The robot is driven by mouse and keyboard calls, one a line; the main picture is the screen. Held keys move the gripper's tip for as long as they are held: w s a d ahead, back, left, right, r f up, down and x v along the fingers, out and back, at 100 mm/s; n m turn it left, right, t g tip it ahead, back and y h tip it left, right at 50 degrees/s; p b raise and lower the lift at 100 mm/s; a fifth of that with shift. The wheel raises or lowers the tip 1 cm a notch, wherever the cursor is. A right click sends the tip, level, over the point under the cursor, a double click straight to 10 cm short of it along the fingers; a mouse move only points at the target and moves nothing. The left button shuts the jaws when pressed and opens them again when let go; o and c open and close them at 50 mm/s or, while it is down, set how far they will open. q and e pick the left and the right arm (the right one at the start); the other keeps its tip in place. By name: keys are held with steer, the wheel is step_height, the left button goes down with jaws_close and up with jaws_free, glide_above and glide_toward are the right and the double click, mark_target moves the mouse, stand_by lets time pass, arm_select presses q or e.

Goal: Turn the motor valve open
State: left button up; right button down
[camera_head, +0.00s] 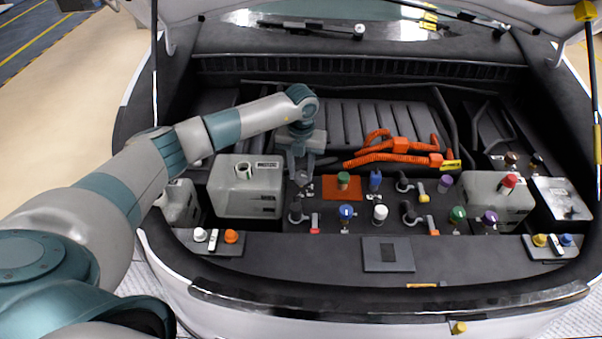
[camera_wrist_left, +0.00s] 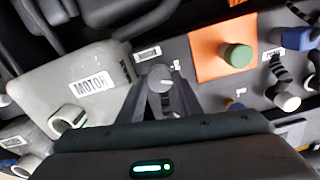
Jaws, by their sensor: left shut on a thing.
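The motor valve is a grey round knob (camera_wrist_left: 160,77) on the dark panel, next to a small white label. In the head view the knob (camera_head: 302,179) shows just below the fingers. My left gripper (camera_wrist_left: 163,95) points down at it, and its two fingers are shut on the knob, one on each side. In the head view the left gripper (camera_head: 301,170) comes down from above, beside the grey motor tank (camera_head: 236,195). The knob's lower part is partly hidden by the fingers. My right gripper is not in view.
A green knob on an orange plate (camera_head: 327,194) and a blue knob (camera_head: 376,180) stand close to the right. Several other caps and valves crowd the panel. Orange cables (camera_head: 390,158) lie behind. The front ledge has a flat dark plate (camera_head: 388,254).

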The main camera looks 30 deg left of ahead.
mark_target(301, 175)
arm_select(q)
steer(key=n+b, duration=0.1)
steer(key=n, duration=0.4)
stand_by(0.4)
steer(key=shift+r, duration=0.1)
steer(key=o, duration=1)
steer(key=shift+o, duration=0.2)
steer(key=shift+r, duration=0.1)
steer(key=shift+r+b, duration=0.3)
steer(key=shift+r, duration=0.35)
step_height(301, 175, up, 16)
steer(key=b, duration=0.4)
